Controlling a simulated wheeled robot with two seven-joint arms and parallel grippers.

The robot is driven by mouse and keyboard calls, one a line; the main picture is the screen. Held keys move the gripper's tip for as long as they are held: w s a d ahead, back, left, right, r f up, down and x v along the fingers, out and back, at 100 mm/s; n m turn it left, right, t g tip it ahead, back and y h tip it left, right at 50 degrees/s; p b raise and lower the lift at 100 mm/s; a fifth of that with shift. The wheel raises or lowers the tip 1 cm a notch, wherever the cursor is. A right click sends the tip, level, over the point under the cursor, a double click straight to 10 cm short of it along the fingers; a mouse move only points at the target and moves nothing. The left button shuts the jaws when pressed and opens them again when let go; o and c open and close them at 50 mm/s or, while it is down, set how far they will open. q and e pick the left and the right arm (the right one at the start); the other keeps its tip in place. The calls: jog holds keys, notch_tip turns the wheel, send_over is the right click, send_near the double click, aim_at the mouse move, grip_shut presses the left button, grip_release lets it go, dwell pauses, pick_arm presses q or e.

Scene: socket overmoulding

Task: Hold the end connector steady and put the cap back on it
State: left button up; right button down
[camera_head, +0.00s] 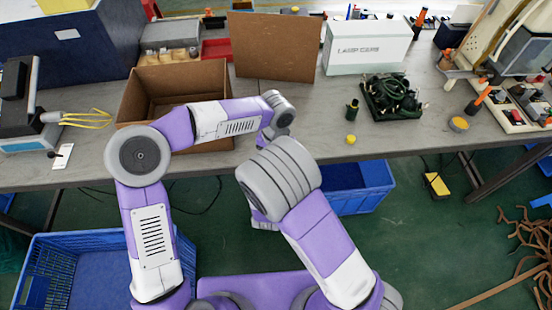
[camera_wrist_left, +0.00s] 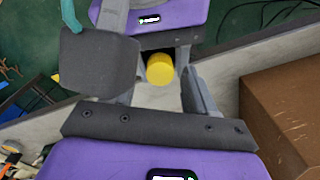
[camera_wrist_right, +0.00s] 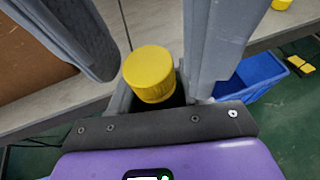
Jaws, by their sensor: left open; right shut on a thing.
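A yellow cap (camera_wrist_right: 149,73) sits at the top of a dark body (camera_wrist_right: 174,98), likely the end connector, between the fingers of my right gripper (camera_wrist_right: 158,92). My right gripper is shut on that dark body, which is mostly hidden. In the left wrist view the cap (camera_wrist_left: 160,68) lies between the spread fingers of my left gripper (camera_wrist_left: 150,76), which is open. I cannot tell whether its fingers touch the cap, or whether the cap is fully seated. In the head view both grippers are hidden behind my arms.
On the table stand a dark green connector (camera_head: 352,109) and another yellow cap (camera_head: 350,139). A green coiled cable on a tray (camera_head: 392,97), a white box (camera_head: 367,48) and an open cardboard box (camera_head: 150,92) stand nearby. Blue crates (camera_head: 362,184) are on the floor.

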pick_arm(q)
jog(key=shift+r, duration=2.25)
jog(key=shift+c, duration=0.4)
jog(key=n, duration=0.1)
jog(key=r+n, duration=0.1)
jog(key=shift+r+n, duration=0.25)
jog(key=shift+n, duration=0.15)
jog(key=r+n, duration=0.2)
jog(key=n, duration=0.1)
jog(key=shift+n, duration=0.3)
jog(key=shift+f, duration=0.15)
jog(key=shift+f, duration=3.9)
jog(key=shift+c, duration=0.3)
